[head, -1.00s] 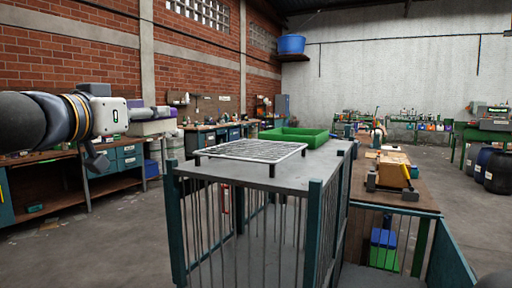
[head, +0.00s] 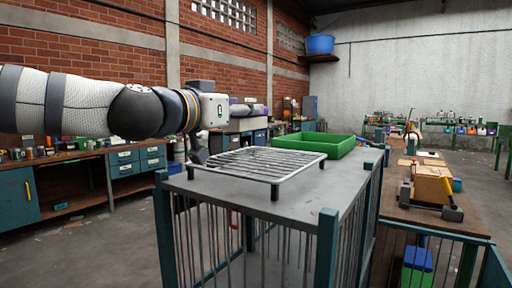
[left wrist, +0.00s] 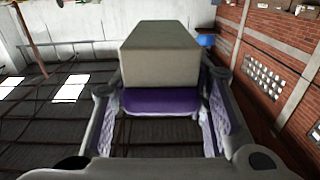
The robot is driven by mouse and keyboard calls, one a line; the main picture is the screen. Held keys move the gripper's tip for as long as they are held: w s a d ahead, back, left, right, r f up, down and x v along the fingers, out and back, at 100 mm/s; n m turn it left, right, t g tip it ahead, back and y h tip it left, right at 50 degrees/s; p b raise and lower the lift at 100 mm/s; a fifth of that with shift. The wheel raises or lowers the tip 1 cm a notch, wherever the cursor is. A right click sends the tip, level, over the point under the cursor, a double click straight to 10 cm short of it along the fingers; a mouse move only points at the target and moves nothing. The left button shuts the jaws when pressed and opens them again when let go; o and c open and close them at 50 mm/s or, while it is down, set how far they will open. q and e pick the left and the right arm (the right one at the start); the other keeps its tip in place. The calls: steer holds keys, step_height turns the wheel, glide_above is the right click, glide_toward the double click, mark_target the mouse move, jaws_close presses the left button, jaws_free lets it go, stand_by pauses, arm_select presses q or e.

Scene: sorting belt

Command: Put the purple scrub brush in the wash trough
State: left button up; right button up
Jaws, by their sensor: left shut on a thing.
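My left gripper (head: 225,128) is held up left of and above the near grey table. It is shut on the purple scrub brush. In the left wrist view the brush's purple part (left wrist: 162,101) lies between the two fingers, with a pale beige block beyond it. In the head view the fingers partly hide the brush. A green open-topped tray (head: 343,148) stands at the back of the grey table; I cannot tell whether it is the wash trough. My right gripper is not in view.
A wire rack (head: 276,183) on short legs stands on the grey table (head: 320,195), in front of the green tray. Vertical bars run below the tabletop. A wooden bench (head: 440,215) with a wooden block and tools stands to the right.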

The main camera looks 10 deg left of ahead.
mark_target(255, 166)
arm_select(q)
steer(key=w+f, duration=0.1)
steer(key=f, duration=0.1)
steer(key=w+d+f+b, duration=0.1)
steer(key=f, duration=0.2)
steer(key=w+d+f+b, duration=0.1)
steer(key=f, duration=0.2)
steer(key=shift+w+d, duration=0.1)
steer(key=shift+w, duration=0.1)
steer(key=shift+s+r, duration=0.15)
steer(key=o, duration=1.2)
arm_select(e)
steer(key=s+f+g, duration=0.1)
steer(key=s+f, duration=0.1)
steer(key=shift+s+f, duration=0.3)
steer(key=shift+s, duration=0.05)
